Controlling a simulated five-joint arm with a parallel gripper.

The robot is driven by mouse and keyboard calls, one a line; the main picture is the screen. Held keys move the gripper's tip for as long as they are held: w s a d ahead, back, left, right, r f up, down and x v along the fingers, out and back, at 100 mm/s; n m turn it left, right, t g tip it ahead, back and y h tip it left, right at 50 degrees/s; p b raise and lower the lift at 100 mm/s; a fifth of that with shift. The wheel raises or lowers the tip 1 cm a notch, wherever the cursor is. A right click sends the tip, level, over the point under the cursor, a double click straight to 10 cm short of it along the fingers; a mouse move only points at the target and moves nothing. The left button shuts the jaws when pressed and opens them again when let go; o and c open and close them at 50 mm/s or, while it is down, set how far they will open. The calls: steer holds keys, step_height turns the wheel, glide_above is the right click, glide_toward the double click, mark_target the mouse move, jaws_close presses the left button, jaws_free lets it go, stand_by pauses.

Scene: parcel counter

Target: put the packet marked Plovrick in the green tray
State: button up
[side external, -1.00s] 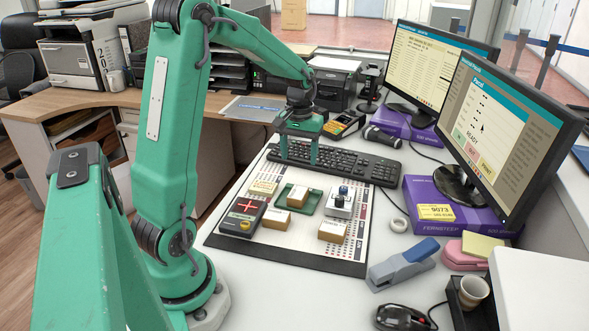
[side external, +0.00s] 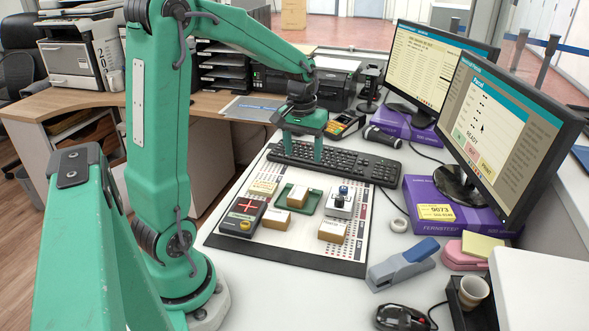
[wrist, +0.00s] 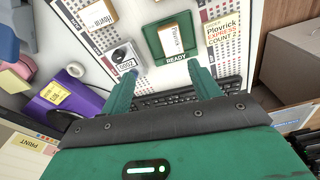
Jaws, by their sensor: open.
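The green tray (side external: 313,206) sits on the white board; it also shows in the wrist view (wrist: 151,38) with a READY label. A small tan-and-white packet (side external: 298,197) lies in it; in the wrist view this packet (wrist: 172,38) seems to read Plovrick. A card (wrist: 222,30) beside the tray reads Plovrick, EXPRESS, COUNT 2. Another packet (side external: 332,232) lies nearer the board's front; its name in the wrist view (wrist: 100,13) is hard to read. A third packet (side external: 276,220) lies beside the red-cross device. My gripper (side external: 302,155) is open and empty, above the keyboard behind the tray.
The keyboard (side external: 340,164) lies along the board's back edge. A small stamp device (side external: 341,200) stands right of the tray, and a dark device with a red cross (side external: 243,216) at left. A stapler (side external: 401,264) and purple boxes (side external: 453,207) lie to the right.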

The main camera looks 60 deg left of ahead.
steer(key=s+d+r+m+t, duration=0.2)
steer(key=s+d+r+m, duration=0.1)
steer(key=s+d, duration=0.3)
steer(key=s+d+r+m+t, duration=0.2)
steer(key=s+d+r+m, duration=0.2)
steer(key=s+d, duration=0.3)
steer(key=shift+d+r+t, duration=0.4)
steer(key=shift+d+r, duration=0.05)
steer(key=shift+d, duration=1.4)
steer(key=shift+s, duration=0.1)
